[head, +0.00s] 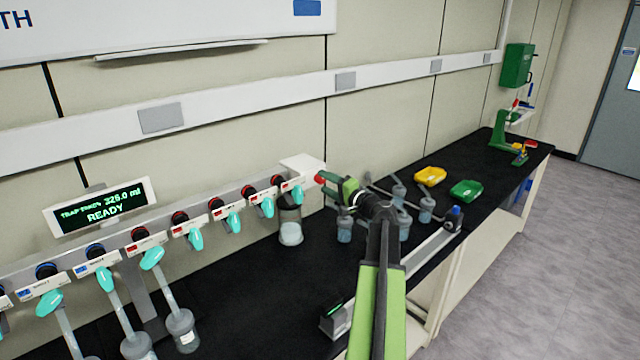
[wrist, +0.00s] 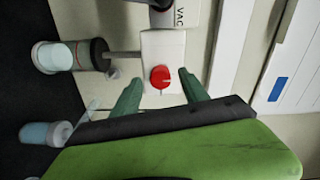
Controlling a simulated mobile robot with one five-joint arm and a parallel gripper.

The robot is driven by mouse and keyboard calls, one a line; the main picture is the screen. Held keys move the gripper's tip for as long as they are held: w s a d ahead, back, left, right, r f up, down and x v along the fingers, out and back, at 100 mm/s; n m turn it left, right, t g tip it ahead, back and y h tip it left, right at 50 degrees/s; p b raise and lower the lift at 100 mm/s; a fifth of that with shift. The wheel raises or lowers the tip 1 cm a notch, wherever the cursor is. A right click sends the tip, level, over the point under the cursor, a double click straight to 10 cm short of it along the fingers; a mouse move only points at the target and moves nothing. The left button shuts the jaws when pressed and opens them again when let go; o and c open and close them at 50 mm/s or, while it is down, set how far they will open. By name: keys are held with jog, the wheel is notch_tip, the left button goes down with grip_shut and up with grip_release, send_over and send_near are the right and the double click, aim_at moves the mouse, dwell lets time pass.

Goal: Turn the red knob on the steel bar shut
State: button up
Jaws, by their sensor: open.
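The red knob (head: 319,178) sits on the end face of the white box (head: 303,164) at the right end of the steel bar (head: 158,211). In the wrist view the red knob (wrist: 160,77) is round, with a pale mark on it, on the white block (wrist: 164,48). My gripper (head: 331,181) is at the knob in the head view and partly covers it. In the wrist view my gripper (wrist: 158,86) is open, with one green finger on each side of the knob. Gaps show between the fingers and the knob.
Several teal-handled valves hang along the bar, some with flasks (head: 181,330). A jar (head: 290,226) hangs below the box. Flasks in a rack stand beneath my arm. Yellow (head: 430,176) and green (head: 466,190) trays lie farther along the black bench. A display (head: 101,206) reads READY.

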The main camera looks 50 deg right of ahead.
jog(key=s+a, duration=0.1)
jog(key=s, duration=1.4)
jog(key=shift+s, duration=0.2)
jog(key=shift+a, duration=0.1)
